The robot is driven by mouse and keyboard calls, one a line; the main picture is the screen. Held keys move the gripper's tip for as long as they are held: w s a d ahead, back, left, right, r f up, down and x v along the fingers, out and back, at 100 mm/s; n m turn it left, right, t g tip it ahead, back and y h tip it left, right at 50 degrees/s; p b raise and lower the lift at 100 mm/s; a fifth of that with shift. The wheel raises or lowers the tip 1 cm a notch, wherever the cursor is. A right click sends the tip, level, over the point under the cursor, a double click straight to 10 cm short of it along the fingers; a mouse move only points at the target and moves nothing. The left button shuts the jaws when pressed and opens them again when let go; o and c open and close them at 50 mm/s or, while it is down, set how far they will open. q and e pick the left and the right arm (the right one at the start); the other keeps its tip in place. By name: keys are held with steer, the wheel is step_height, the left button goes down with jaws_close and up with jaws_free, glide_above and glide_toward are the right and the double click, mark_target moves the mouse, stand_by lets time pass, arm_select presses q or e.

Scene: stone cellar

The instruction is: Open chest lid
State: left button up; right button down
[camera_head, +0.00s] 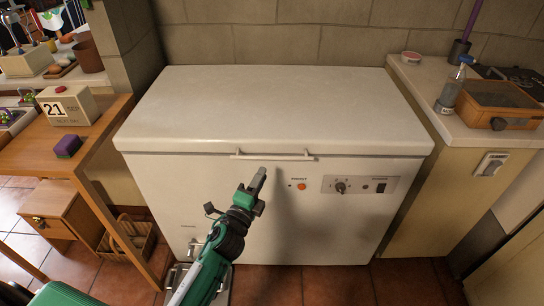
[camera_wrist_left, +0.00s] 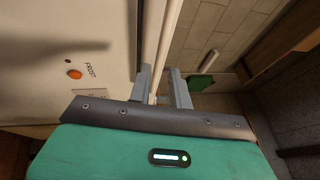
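The chest is a white chest freezer (camera_head: 280,220) against the back wall. Its lid (camera_head: 275,105) lies flat and closed, with a white bar handle (camera_head: 272,156) along the front edge. My left gripper (camera_head: 262,174) points up at the front, just below the handle in the head view. In the left wrist view its two fingers (camera_wrist_left: 162,88) stand apart, with a pale strip of the lid edge or handle seen between them. I cannot tell whether they touch the handle. The freezer front also shows in the left wrist view (camera_wrist_left: 60,60). My right gripper is not in view.
A wooden table (camera_head: 95,130) with a calendar block (camera_head: 68,105) and a purple sponge (camera_head: 68,146) stands at left. A counter (camera_head: 425,85) at right holds a bottle (camera_head: 452,90) and an orange-brown box (camera_head: 500,103). The lid top is clear.

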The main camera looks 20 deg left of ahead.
mark_target(271, 158)
arm_select(q)
steer(key=x, duration=0.8)
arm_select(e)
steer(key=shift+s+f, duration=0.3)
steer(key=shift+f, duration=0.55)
arm_select(q)
steer(key=shift+c, duration=0.2)
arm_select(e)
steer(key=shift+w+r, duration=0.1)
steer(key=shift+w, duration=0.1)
arm_select(q)
jaws_close()
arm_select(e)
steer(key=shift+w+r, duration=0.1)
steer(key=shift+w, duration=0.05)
arm_select(q)
steer(key=shift+p, duration=0.3)
